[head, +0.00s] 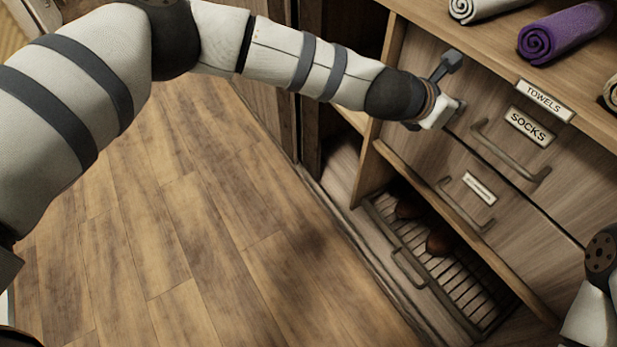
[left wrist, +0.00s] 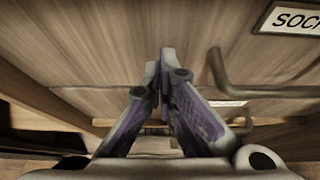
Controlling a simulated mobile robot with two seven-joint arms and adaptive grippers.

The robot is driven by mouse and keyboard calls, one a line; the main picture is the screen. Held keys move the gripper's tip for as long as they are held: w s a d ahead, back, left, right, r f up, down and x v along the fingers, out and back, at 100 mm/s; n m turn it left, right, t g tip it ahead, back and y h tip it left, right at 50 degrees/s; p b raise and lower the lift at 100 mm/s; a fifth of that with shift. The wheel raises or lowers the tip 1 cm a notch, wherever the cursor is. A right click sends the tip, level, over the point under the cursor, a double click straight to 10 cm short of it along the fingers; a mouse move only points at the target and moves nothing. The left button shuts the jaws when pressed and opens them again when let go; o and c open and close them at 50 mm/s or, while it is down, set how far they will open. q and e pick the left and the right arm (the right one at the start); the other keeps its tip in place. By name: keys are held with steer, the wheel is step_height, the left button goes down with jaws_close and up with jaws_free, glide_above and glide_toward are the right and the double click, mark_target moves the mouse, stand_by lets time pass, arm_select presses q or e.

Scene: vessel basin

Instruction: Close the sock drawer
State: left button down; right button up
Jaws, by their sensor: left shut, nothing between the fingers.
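The sock drawer (head: 490,103) has a wooden front with a white "SOCKS" label (head: 527,126) and a grey bar handle (head: 512,155). Its front looks close to flush with the cabinet; a small gap is hard to judge. My left gripper (head: 458,106) is shut and empty at the left part of this front, left of the handle. In the left wrist view, the closed fingertips (left wrist: 164,58) point at the wood, with the handle (left wrist: 265,91) to their right. Whether they touch cannot be told. A part of my right arm shows at the right edge; its gripper is out of view.
Below is another drawer with a blurred label (head: 479,188) and a handle. Under that, a slatted shoe rack (head: 466,283) holds brown shoes. Above, a shelf with a "TOWELS" label (head: 544,101) holds rolled towels, one purple (head: 566,32). The wooden floor (head: 200,240) at left is clear.

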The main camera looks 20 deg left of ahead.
arm_select(q)
steer(key=shift+w+d+r, duration=0.15)
steer(key=shift+w+d, duration=0.05)
steer(key=shift+w, duration=0.05)
steer(key=shift+w+r, duration=0.1)
steer(key=shift+r, duration=0.05)
stand_by(0.4)
